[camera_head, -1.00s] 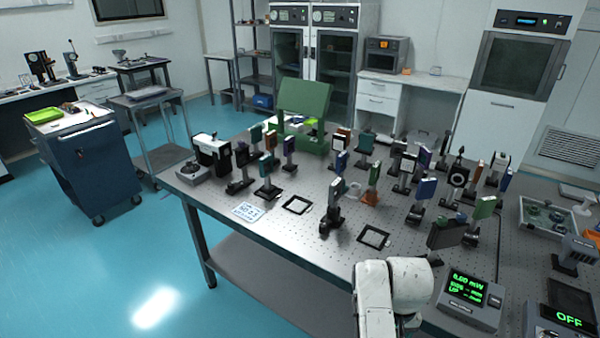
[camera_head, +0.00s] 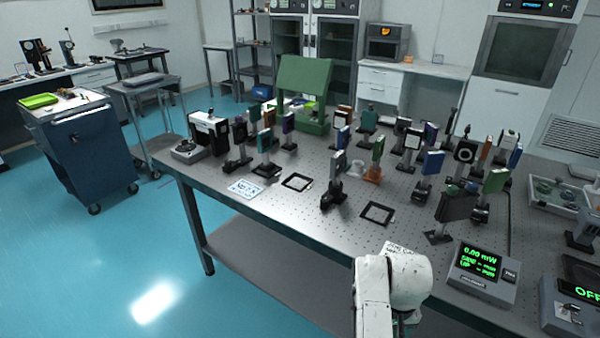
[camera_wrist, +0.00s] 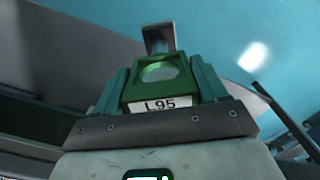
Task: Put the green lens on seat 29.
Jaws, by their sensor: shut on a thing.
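The green lens (camera_wrist: 159,90) is a square green mount with a round glass and a white tag reading L95. My gripper (camera_wrist: 160,72) is shut on it in the wrist view, with a teal finger on each side. The gripper and the held lens do not show in the head view; only my pale arm is there, at the table's front edge. Two dark square frames with pale centres lie flat on the optical table (camera_head: 270,215), a farther one (camera_head: 297,182) and a nearer one (camera_head: 378,213). I cannot read any seat number 29.
Several post-mounted optics crowd the table's middle and back. A dark post mount (camera_head: 333,185) stands between the two frames. A white printed card (camera_head: 245,188) lies near the left edge. A power meter (camera_head: 481,274) sits at the front right, and a green panel (camera_head: 304,85) stands behind.

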